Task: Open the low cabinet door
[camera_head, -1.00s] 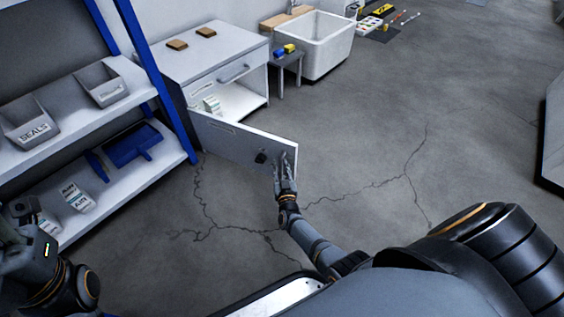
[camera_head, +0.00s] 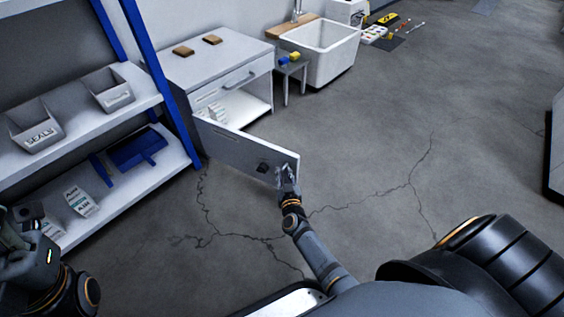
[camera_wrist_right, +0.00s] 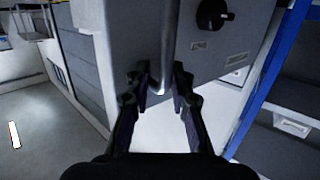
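The low white cabinet (camera_head: 218,62) stands at the upper left in the head view. Its door (camera_head: 235,146) stands wide open, swung out over the floor, with a black knob (camera_head: 263,167) near its free end. My right gripper (camera_head: 286,176) is at the free end of the door. In the right wrist view, its two fingers (camera_wrist_right: 160,85) are spread, one on each side of the door's edge; I cannot tell whether they touch it. The knob also shows there (camera_wrist_right: 213,17). My left gripper (camera_head: 22,225) is partly in view at the lower left; its fingers are unclear.
A shelf rack (camera_head: 130,95) with blue posts and grey bins stands left of the cabinet. White packs (camera_head: 213,112) lie inside the cabinet. The cracked floor (camera_head: 370,150) to the right is clear.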

